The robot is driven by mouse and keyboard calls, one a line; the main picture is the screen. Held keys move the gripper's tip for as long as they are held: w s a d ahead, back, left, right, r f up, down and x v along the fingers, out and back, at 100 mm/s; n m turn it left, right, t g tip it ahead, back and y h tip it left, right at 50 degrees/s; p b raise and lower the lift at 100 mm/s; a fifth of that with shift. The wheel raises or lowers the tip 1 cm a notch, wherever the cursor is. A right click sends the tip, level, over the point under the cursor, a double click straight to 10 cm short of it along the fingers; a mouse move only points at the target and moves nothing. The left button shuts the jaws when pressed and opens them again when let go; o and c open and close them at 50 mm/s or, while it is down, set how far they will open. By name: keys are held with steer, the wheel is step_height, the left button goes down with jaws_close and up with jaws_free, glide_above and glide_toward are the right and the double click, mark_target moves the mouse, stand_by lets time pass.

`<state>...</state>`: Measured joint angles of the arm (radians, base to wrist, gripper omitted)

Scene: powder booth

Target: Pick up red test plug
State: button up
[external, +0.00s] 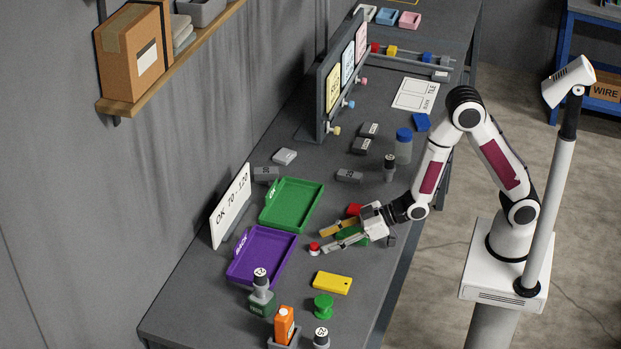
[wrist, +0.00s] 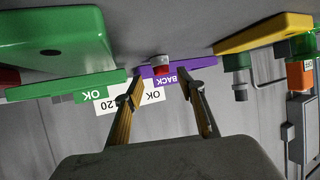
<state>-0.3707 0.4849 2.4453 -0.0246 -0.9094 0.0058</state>
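The red test plug (external: 314,248) is a small red-capped piece with a pale base, standing on the grey bench just beside the tip of my gripper's near finger. In the wrist view the plug (wrist: 161,70) shows between and beyond the two fingertips, in front of the purple tray. My gripper (external: 324,240) is low over the bench, its fingers pointing left toward the trays. It is open, and the wrist view (wrist: 162,73) shows nothing between the fingers up close. I cannot tell the exact gap between the fingertips and the plug.
A purple tray (external: 233,277) and a green OK tray (external: 265,220) lie beyond the plug. A green piece (external: 345,240) lies under my gripper, with a red block (external: 354,209) behind. A yellow block (external: 333,283) and green spool (external: 323,305) stand nearer the front.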

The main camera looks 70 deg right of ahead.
mark_target(317, 245)
steer(key=shift+w, duration=0.1)
steer(key=shift+a+x, duration=0.2)
steer(key=shift+x, duration=2.3)
steer(key=c, duration=1)
